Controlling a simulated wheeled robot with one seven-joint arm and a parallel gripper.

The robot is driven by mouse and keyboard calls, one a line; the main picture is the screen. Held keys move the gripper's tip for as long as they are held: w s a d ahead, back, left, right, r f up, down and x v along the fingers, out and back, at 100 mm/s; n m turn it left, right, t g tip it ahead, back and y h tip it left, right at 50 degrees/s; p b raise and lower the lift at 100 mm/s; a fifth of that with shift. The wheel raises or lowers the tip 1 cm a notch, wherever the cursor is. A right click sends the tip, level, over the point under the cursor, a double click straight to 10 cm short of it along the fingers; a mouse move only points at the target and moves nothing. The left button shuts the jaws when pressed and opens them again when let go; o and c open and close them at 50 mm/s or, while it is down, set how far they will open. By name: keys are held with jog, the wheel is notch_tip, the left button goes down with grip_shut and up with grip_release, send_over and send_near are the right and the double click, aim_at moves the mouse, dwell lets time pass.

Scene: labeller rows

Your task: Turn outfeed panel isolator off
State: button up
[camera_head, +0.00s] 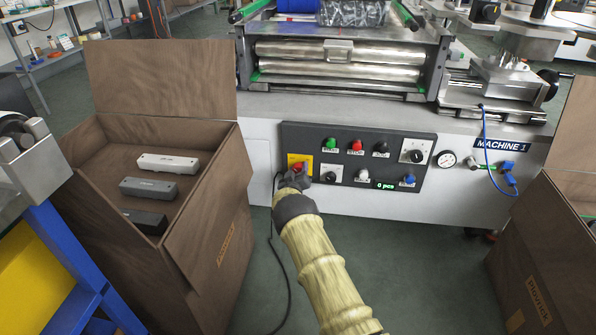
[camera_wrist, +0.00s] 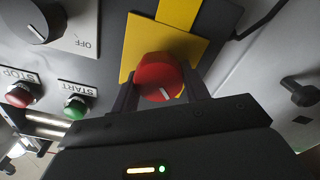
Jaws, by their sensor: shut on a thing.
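The isolator is a red rotary knob (camera_head: 299,167) on a yellow plate (camera_head: 292,159) at the left end of the dark control panel (camera_head: 344,159). In the wrist view the red knob (camera_wrist: 158,70) sits between my fingers in front of the yellow plate (camera_wrist: 187,45). A white mark shows on the knob's near edge. My gripper (camera_wrist: 161,92) is shut on the knob, one finger at each side. In the head view my gripper (camera_head: 296,179) covers the lower part of the knob and plate. Any lettering on the plate is not readable.
A green START button (camera_head: 331,144) and red STOP button (camera_head: 356,146) lie to the right. A black selector (camera_head: 331,177) marked OFF in the wrist view is close beside the gripper. An open brown box (camera_head: 215,190) stands left, another (camera_head: 545,240) right. A black cable hangs nearby.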

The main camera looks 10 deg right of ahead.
jog(key=shift+s+f, duration=0.1)
jog(key=shift+f, duration=0.25)
jog(key=o, duration=0.8)
jog(key=shift+o, duration=0.9)
jog(key=shift+r, duration=0.2)
jog(key=shift+r, duration=0.1)
jog(key=shift+s+a+p, duration=0.25)
jog(key=shift+s+p, duration=0.3)
jog(key=shift+s, duration=0.05)
jog(key=p+v, duration=0.6)
jog(key=v, duration=1)
jog(key=shift+p, duration=0.4)
